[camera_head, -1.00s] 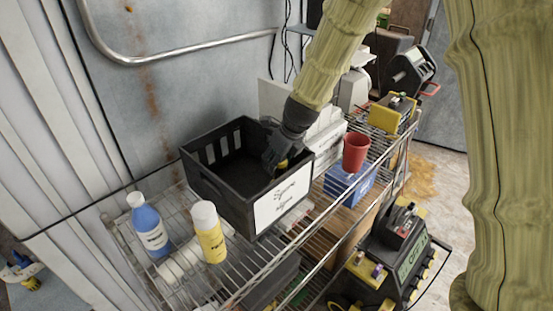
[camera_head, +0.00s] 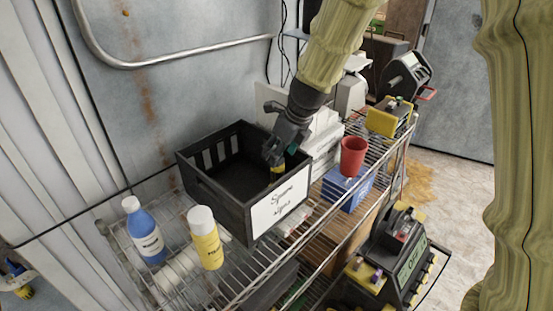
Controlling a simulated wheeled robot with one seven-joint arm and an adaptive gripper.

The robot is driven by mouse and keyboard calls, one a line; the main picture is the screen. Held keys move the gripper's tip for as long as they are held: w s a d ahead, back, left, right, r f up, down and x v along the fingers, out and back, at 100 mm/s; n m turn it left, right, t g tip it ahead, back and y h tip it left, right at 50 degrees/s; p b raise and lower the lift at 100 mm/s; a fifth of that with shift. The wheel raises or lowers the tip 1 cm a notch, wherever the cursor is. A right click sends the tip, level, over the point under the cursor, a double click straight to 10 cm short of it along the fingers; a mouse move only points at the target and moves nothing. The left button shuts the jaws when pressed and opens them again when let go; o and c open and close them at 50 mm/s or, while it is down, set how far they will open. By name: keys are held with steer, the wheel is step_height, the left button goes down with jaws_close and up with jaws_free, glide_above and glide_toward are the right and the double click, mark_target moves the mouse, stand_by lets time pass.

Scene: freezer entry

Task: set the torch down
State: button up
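My gripper (camera_head: 277,155) points down into the right part of a black open crate (camera_head: 215,194) on the wire shelf. A small yellow piece (camera_head: 278,169) shows just below the fingertips, inside the crate near its front wall. It may be part of the torch, but most of it is hidden by the crate wall and the fingers. A bit of teal shows beside the fingers. I cannot tell whether the fingers are closed on the yellow piece or apart from it. The crate's left part looks empty and dark.
A blue bottle (camera_head: 145,232) and a yellow bottle (camera_head: 206,240) stand left of the crate on the wire shelf (camera_head: 250,285). A red cup (camera_head: 353,157) stands on blue boxes (camera_head: 346,190) to the right. White boxes (camera_head: 322,150) stand behind.

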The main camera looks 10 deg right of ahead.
steer(key=shift+b+v, duration=0.35)
steer(key=shift+v, duration=2.45)
